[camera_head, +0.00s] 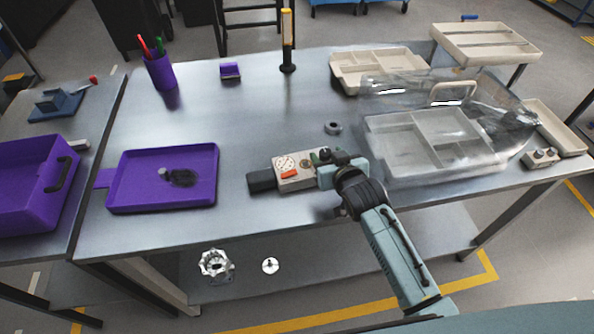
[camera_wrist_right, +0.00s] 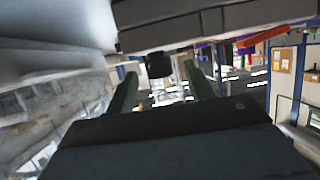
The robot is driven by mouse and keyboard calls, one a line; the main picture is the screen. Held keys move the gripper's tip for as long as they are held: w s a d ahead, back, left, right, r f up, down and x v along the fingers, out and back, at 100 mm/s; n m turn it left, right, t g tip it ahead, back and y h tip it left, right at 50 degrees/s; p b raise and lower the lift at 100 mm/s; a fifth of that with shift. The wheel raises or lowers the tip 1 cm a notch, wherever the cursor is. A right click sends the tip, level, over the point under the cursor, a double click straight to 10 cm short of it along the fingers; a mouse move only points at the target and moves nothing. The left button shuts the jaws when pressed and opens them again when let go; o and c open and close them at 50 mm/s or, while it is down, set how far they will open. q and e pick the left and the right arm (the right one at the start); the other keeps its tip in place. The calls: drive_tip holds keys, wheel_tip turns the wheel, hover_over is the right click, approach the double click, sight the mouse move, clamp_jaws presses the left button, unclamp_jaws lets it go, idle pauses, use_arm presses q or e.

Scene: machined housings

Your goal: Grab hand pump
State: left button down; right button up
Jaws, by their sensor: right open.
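A beige boxy device (camera_head: 297,168) with round dials, an orange mark and a dark block (camera_head: 262,180) on its left side lies near the table's front middle. It looks like the hand pump, though I cannot be sure. My right gripper (camera_head: 319,157) is at its right end, jaws open. In the right wrist view, a dark knob (camera_wrist_right: 158,65) under a grey body shows between the two green fingers, apart from both; contact in depth is unclear. My left gripper is not in view.
A purple tray (camera_head: 120,190) with a small dark part is at left. A clear cover (camera_head: 385,100) and beige trays (camera_head: 375,58) fill the right. A small grey ring (camera_head: 333,128) lies behind the device. The table's middle is mostly clear.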

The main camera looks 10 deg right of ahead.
drive_tip(key=shift+x, duration=1.15)
clamp_jaws()
